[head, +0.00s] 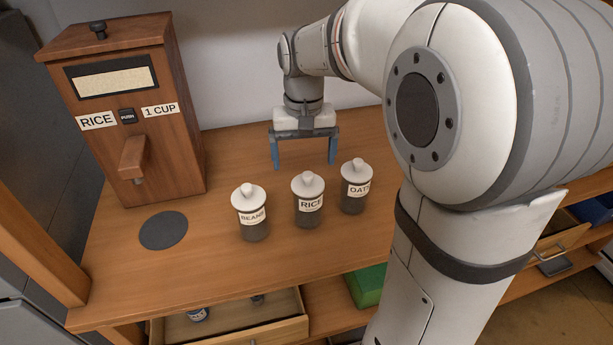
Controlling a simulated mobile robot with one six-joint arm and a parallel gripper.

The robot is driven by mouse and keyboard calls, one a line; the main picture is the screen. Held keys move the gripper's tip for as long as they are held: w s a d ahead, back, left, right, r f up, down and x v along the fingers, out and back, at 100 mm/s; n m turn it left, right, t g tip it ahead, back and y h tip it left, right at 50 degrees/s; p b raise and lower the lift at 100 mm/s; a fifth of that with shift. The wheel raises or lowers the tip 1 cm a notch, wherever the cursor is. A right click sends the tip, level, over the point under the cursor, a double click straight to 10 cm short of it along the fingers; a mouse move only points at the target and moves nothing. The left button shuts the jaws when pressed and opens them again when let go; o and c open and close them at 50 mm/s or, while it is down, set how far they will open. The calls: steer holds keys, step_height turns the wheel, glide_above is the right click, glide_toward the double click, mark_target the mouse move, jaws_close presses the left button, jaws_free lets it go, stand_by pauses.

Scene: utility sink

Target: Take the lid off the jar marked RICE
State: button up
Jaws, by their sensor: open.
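The jar marked RICE (309,209) stands upright on the wooden counter, the middle one of three dark jars in a row. Its white lid (308,184) with a round knob is on it. My gripper (304,166) points down with its two blue-tipped fingers spread wide and nothing between them. It appears behind and above the RICE jar, apart from it.
The BEANS jar (252,222) stands left and the marked DATS or similar jar (355,196) right, both lidded and close by. A wooden RICE dispenser (128,110) stands at left, with a dark round pad (164,231) before it. An open drawer (240,326) is below.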

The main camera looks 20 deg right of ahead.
mark_target(308, 174)
steer(key=f, duration=0.5)
steer(key=shift+s+d+f+p, duration=0.1)
steer(key=shift+s+d+p, duration=0.05)
steer(key=shift+d+p, duration=0.2)
steer(key=shift+c, duration=0.3)
steer(key=c, duration=1)
